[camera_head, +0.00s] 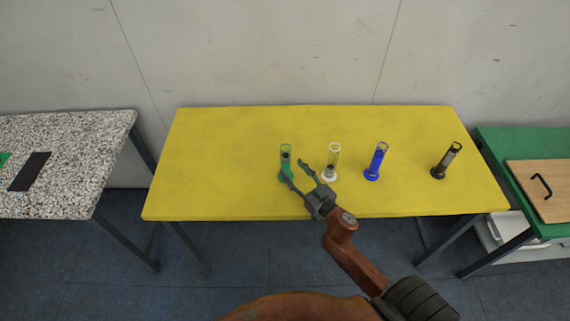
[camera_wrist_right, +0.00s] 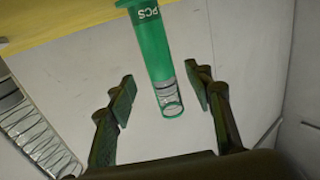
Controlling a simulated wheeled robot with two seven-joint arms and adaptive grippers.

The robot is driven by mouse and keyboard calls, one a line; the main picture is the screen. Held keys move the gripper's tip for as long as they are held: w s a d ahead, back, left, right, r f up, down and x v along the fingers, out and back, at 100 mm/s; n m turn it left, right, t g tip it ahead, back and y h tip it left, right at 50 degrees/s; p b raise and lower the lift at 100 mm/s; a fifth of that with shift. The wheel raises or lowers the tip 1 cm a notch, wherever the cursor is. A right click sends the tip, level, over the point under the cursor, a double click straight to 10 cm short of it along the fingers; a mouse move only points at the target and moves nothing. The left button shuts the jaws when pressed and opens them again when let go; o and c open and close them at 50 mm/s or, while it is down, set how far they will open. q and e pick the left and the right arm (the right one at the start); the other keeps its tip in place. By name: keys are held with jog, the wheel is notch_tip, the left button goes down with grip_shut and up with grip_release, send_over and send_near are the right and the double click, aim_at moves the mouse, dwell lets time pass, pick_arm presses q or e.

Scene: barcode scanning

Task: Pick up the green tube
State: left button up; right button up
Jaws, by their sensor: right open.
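The green tube (camera_head: 286,156) stands upright on the yellow table (camera_head: 220,140), left of the other tubes. My right gripper (camera_head: 296,172) is open close to it, with its fingers partly in front of the tube's lower part. In the right wrist view the green tube (camera_wrist_right: 155,55) reaches down to between the two open fingertips (camera_wrist_right: 163,90), with a gap on both sides. Its clear end faces the gripper and "PCS" shows on its green part. My left gripper is not in view.
A white tube (camera_head: 334,158), a blue tube (camera_head: 377,160) and a black tube (camera_head: 447,160) stand to the right on the same table. A speckled table (camera_head: 70,150) is at the left. A green table (camera_head: 510,145) with a wooden board (camera_head: 545,180) is at the right.

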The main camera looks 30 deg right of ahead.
aim_at(289, 163)
jog(key=w, duration=0.4)
jog(key=shift+w+a+r, duration=0.1)
jog(key=shift+w+r, duration=0.2)
jog(key=shift+w, duration=0.4)
jog(key=c, duration=0.8)
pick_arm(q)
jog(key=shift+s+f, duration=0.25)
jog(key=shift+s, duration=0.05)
pick_arm(e)
grip_shut()
